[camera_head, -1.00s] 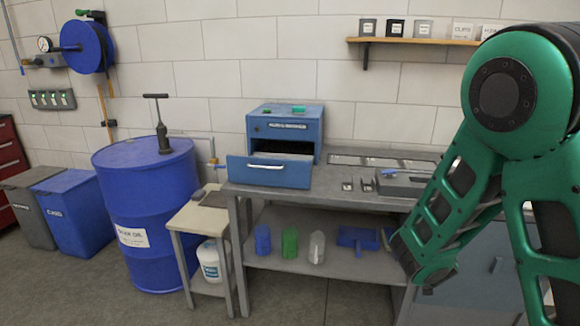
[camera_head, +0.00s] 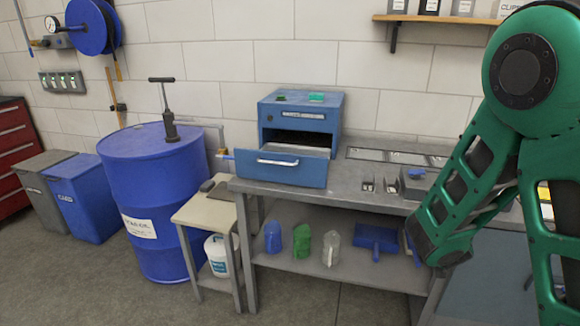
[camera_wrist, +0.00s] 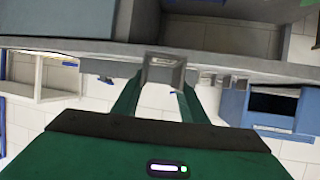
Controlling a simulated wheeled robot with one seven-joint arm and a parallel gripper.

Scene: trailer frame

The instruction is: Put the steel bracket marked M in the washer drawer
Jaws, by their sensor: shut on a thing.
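My gripper (camera_wrist: 160,88) shows in the wrist view, its two green fingers shut on a small grey metal piece, the steel bracket (camera_wrist: 163,72). No M mark can be read on it. In the head view my gripper is hidden and only my green arm shows at the right. The blue drawer (camera_head: 281,168) stands pulled out of a blue cabinet (camera_head: 330,120) on the bench, left of my arm. Its inside is mostly hidden by its front, and the cabinet label is too small to read. A blue box-shaped thing, seemingly the cabinet, shows at the right in the wrist view (camera_wrist: 232,105).
Two small metal pieces (camera_head: 367,185) lie on the grey workbench (camera_head: 340,188), near a grey box (camera_head: 415,185). A side table (camera_head: 203,210) and blue drum (camera_head: 158,205) stand left. Floor in front is clear.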

